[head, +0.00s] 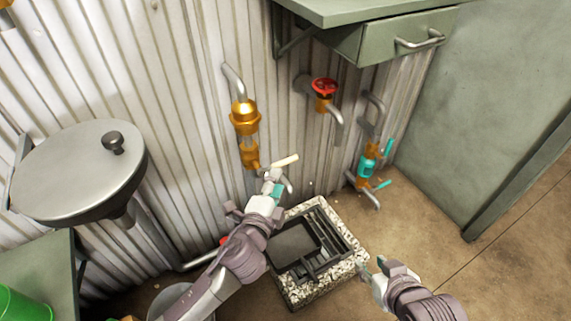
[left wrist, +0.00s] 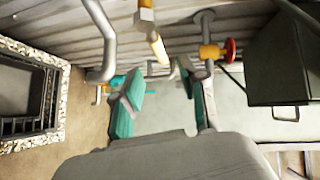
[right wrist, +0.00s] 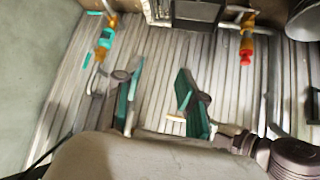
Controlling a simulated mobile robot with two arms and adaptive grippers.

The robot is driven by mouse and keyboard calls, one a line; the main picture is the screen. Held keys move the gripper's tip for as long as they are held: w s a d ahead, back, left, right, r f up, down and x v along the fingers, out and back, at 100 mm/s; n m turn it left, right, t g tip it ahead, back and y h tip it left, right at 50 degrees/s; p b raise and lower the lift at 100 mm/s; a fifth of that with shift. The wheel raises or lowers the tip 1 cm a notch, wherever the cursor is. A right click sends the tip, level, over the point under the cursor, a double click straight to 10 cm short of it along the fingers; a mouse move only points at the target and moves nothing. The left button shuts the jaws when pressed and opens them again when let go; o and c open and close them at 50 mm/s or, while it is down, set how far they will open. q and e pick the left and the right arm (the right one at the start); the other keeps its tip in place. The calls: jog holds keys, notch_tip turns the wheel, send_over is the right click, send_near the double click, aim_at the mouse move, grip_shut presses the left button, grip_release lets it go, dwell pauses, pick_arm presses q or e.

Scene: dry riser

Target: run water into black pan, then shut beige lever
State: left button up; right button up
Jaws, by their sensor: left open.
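The beige lever (head: 285,160) sticks out to the right from the low end of a brass-fitted pipe (head: 244,118) on the corrugated wall. It also shows in the left wrist view (left wrist: 158,48). The black pan (head: 293,243) rests on the grated drain below; I see no water running. My left gripper (head: 274,184) is open just below the lever. In the left wrist view its fingers (left wrist: 165,100) are apart with the lever beyond them, and I see no contact. My right gripper (head: 382,270) is open and empty, right of the drain.
The drain has a speckled stone rim (head: 300,298). A red wheel valve (head: 324,86) and a teal-handled tap (head: 368,165) are on the wall to the right. A round metal lid (head: 75,170) is at left, and a green drawer unit (head: 385,35) overhangs above. Floor at right is clear.

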aim_at(286, 160)
pick_arm(q)
jog(key=b+x, duration=0.1)
jog(key=x, duration=0.7)
jog(key=shift+w+f+b, duration=0.1)
jog(key=shift+w+b, duration=0.1)
jog(key=shift+b, duration=0.15)
jog(key=shift+w, duration=0.2)
pick_arm(e)
jog(key=w+a+r+t+y, duration=0.1)
jog(key=w+a+r+t, duration=0.1)
jog(key=w+r+t, duration=0.3)
notch_tip(286, 160, up, 2)
jog(key=shift+w+a+t, duration=0.3)
jog(key=shift+w+a, duration=0.05)
jog(key=shift+w, duration=0.15)
pick_arm(q)
jog(key=shift+c, duration=0.3)
grip_shut()
